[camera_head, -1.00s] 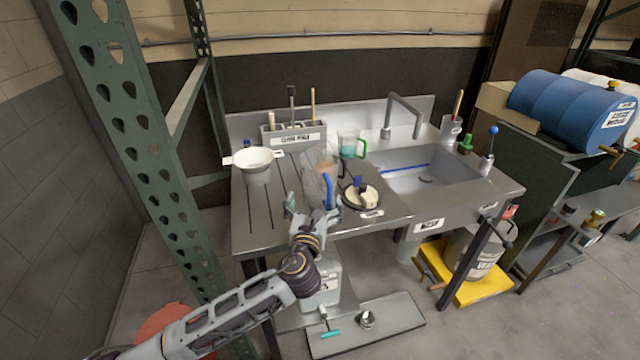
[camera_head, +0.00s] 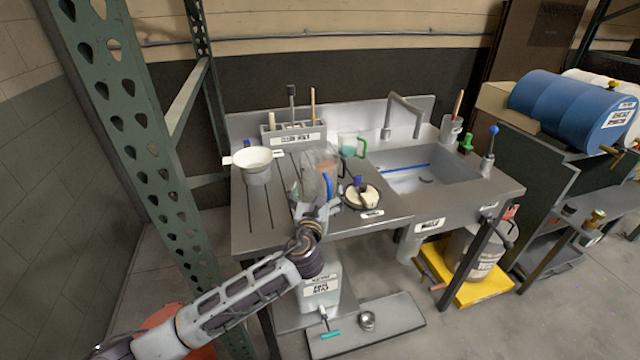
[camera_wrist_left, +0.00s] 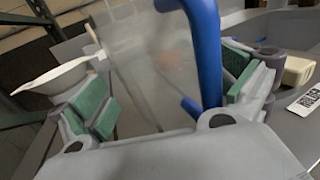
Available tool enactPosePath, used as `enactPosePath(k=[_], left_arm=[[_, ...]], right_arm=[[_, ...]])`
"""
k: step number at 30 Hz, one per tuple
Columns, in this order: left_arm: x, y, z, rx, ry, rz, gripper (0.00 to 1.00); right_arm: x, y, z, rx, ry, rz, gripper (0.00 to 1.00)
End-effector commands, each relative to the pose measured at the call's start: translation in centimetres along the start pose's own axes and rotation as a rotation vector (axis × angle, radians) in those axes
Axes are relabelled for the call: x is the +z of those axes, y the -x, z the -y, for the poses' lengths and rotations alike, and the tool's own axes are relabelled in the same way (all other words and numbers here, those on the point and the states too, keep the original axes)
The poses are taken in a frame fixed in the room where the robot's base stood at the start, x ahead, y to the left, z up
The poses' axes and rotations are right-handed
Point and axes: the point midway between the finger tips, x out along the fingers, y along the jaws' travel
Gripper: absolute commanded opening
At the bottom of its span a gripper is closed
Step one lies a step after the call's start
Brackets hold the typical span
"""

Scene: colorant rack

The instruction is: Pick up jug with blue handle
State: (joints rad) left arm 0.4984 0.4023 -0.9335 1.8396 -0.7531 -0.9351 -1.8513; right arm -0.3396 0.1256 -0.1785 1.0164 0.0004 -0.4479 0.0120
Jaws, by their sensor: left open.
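The clear jug (camera_head: 312,168) with the blue handle (camera_head: 328,186) stands on the ribbed drainboard left of the sink. In the left wrist view the jug (camera_wrist_left: 150,60) is close up, and its blue handle (camera_wrist_left: 208,60) rises between the green finger pads. My left gripper (camera_head: 314,205) is open at the near side of the jug, with one finger on each side of the handle in the wrist view (camera_wrist_left: 165,95). Whether a pad touches the jug is unclear. My right gripper is not in view.
A white bowl-shaped strainer (camera_head: 256,160) stands left of the jug. A jug with a green handle (camera_head: 350,145) is behind it. A round dish with a pale object (camera_head: 361,196) sits close on the right. The sink (camera_head: 430,165) lies farther right; a green upright (camera_head: 135,150) rises at left.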

Motion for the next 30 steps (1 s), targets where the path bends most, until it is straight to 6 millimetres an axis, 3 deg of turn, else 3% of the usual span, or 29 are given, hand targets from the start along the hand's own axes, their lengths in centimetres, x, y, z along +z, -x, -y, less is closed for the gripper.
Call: enactPosePath(k=[19,30], left_arm=[[0.03,-0.83,0.00,0.000,0.000,0.000,0.99],[0.02,-0.82,-0.01,0.000,0.000,0.000,0.51]], right_arm=[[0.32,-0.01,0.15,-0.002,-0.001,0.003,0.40],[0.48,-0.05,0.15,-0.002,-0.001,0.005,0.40]])
